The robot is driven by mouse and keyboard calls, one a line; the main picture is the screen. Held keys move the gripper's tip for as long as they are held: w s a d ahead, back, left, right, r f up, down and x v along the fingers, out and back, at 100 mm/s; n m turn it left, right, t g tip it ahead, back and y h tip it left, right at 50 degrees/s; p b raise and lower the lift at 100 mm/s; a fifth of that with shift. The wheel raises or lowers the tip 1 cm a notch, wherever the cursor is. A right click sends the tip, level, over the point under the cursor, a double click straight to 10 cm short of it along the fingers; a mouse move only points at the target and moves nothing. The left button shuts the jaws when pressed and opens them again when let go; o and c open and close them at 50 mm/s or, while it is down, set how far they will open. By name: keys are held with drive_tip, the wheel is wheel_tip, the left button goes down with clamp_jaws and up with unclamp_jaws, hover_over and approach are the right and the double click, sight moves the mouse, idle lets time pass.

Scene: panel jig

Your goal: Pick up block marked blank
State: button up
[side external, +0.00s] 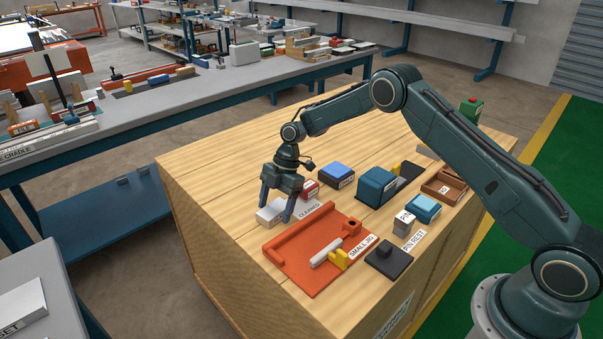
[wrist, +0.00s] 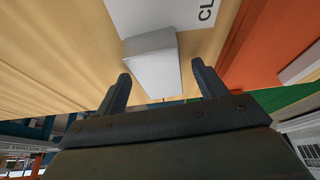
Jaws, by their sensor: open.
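A plain white block (wrist: 150,66) with no visible marking lies on the wooden bench top, beside a white label card reading "CL..." in the wrist view (wrist: 192,14). In the side view the white block (side external: 265,216) is at the bench's left part, partly hidden by my gripper (side external: 277,210). My gripper points down at the block with its fingers apart and empty. In the wrist view the block appears between the two fingertips (wrist: 160,72), with no clear contact. I cannot tell the exact height of the fingertips over the bench.
An orange jig plate (side external: 300,268) labelled "SMALL JIG" lies just in front. A red block (side external: 310,188), a blue block (side external: 338,172) and a teal box (side external: 375,184) stand behind and right. Bare wood is left of the gripper.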

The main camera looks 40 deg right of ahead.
sight(276, 207)
drive_tip(key=c, duration=1.3)
drive_tip(key=shift+r, duration=0.2)
wheel_tip(276, 207, up, 20)
drive_tip(key=shift+f, duration=0.2)
idle(0.5)
